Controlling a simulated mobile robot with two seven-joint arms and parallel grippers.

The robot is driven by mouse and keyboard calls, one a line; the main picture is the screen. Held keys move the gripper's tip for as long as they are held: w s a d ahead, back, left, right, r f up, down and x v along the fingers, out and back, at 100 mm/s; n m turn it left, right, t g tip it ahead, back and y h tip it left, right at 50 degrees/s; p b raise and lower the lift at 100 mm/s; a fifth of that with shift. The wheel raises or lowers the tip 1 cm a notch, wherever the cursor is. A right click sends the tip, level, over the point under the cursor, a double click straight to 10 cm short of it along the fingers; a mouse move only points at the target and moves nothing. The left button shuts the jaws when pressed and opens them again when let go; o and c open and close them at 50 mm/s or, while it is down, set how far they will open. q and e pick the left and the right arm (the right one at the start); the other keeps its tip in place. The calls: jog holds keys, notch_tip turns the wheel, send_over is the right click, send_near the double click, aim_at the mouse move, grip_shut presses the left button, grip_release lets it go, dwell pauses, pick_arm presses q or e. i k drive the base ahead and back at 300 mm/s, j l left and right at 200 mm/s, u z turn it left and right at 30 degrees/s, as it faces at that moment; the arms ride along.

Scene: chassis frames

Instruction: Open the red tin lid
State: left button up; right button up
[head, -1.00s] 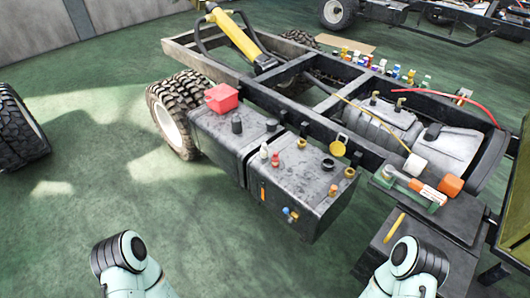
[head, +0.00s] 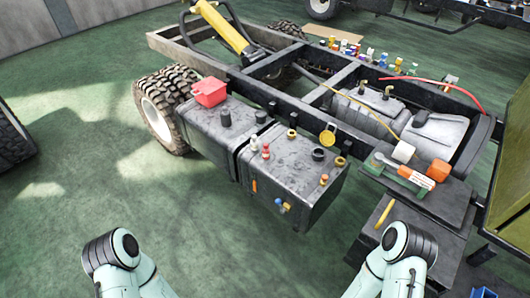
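The red tin (head: 209,92) sits on top of the left dark tank of the chassis frame, near its back left corner by the wheel. Its lid looks closed, but it is small in the head view. Only links of my two arms show at the bottom edge, left and right. Both grippers are out of view, and neither arm is near the tin.
The dark tanks (head: 291,187) carry caps and small bottles (head: 265,150). A large tyre (head: 162,108) stands left of the tin. Several small coloured containers (head: 372,55) line the far rail. A step box (head: 408,212) is at right. The green floor (head: 90,190) at left is clear.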

aim_at(210, 85)
jog(key=i+j+u, duration=0.45)
jog(key=i+j, duration=0.6)
jog(key=i, duration=0.15)
